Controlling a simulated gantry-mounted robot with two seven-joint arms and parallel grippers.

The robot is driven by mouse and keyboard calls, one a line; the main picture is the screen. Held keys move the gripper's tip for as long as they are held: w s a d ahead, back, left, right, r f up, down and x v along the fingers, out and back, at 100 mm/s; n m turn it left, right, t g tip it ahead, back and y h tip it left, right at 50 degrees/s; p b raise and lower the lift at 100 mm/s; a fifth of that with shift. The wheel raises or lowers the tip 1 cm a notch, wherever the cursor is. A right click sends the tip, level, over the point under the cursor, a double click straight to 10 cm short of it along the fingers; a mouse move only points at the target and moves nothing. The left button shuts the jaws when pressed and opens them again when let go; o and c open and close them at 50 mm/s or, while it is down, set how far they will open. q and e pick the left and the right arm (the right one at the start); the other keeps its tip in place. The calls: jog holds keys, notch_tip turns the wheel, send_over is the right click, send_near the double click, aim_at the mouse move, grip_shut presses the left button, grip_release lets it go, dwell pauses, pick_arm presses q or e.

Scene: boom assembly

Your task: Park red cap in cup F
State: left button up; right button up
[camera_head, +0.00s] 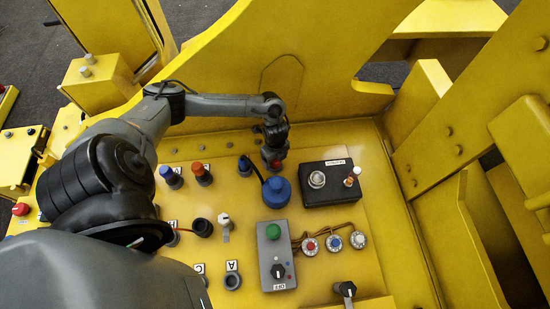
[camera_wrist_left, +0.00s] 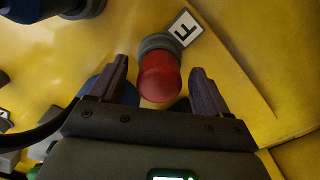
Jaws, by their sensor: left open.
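The red cap (camera_wrist_left: 160,80) stands in a grey cup (camera_wrist_left: 158,43) beside the label F (camera_wrist_left: 186,28) in the left wrist view. The grey rim shows around its far end; how deep it sits cannot be told. My left gripper (camera_wrist_left: 157,88) is open, with one finger on each side of the cap and visible gaps to it. In the head view the left gripper (camera_head: 274,152) points down over the back of the panel, and a bit of the red cap (camera_head: 276,165) shows below it. My right gripper is not in view.
A blue round part (camera_head: 276,190) with a cable and a black box (camera_head: 330,182) are close to the gripper. An orange-red cap (camera_head: 202,173) and a blue cap (camera_head: 172,178) stand to the left. A grey switch box (camera_head: 276,255) is in front. A yellow wall (camera_head: 285,60) rises behind.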

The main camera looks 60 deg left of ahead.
pick_arm(q)
jog(key=shift+r, duration=0.1)
notch_tip(320, 180, up, 9)
jog(key=shift+r, duration=0.2)
jog(key=shift+r+p, duration=0.3)
jog(key=shift+r, duration=0.3)
